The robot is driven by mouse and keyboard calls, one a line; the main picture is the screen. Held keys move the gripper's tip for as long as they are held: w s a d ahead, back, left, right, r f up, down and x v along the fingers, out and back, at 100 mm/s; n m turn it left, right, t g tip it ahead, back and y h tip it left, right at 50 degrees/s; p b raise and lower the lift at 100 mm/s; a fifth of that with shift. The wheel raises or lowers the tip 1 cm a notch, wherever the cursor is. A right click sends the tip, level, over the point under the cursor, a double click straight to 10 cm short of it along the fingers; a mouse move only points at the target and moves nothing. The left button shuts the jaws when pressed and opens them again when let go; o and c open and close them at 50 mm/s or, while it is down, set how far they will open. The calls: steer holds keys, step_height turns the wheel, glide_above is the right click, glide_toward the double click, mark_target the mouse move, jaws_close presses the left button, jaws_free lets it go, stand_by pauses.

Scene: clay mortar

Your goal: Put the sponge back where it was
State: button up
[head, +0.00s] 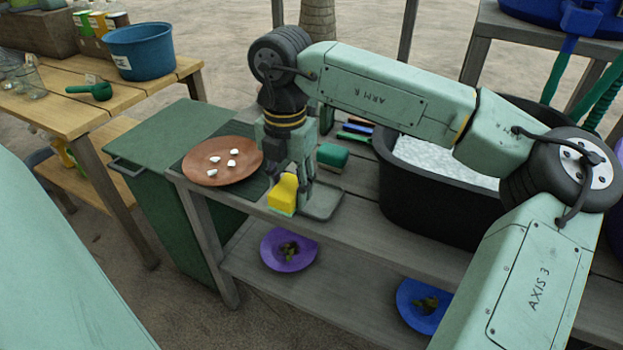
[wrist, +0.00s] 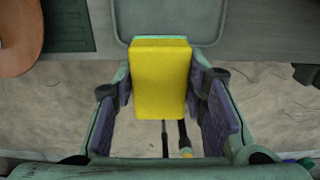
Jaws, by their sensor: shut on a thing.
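The yellow sponge (head: 283,194) is between the fingers of my gripper (head: 290,180) at the front edge of the grey wooden table, left of the middle in the head view. In the wrist view the sponge (wrist: 160,75) stands between the two padded fingers of my gripper (wrist: 165,110), which is shut on it. A flat grey-green tray (head: 322,203) lies on the table just right of the sponge. In the wrist view the sponge overlaps the tray's edge (wrist: 205,25). I cannot tell whether the sponge touches the tray.
A brown plate (head: 213,172) with several white pieces is left of my gripper. A green-topped brush or sponge (head: 332,154) lies behind the tray. A black tub (head: 430,205) with foamy water stands to the right. Purple (head: 272,255) and blue (head: 412,312) plates are on the lower shelf.

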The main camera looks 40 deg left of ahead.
steer(key=w, duration=0.5)
steer(key=shift+w+a+f+p, duration=0.1)
steer(key=shift+a+f+p, duration=0.15)
steer(key=shift+p, duration=0.1)
steer(key=f, duration=0.1)
steer(key=w+f+p, duration=0.1)
steer(key=f, duration=0.1)
steer(key=shift+w+f, duration=0.15)
steer(key=shift+f, duration=0.2)
steer(key=shift+f, duration=0.2)
steer(key=o, duration=1.2)
step_height(320, 180, up, 12)
steer(key=shift+r+b, duration=0.25)
steer(key=shift+b, duration=0.1)
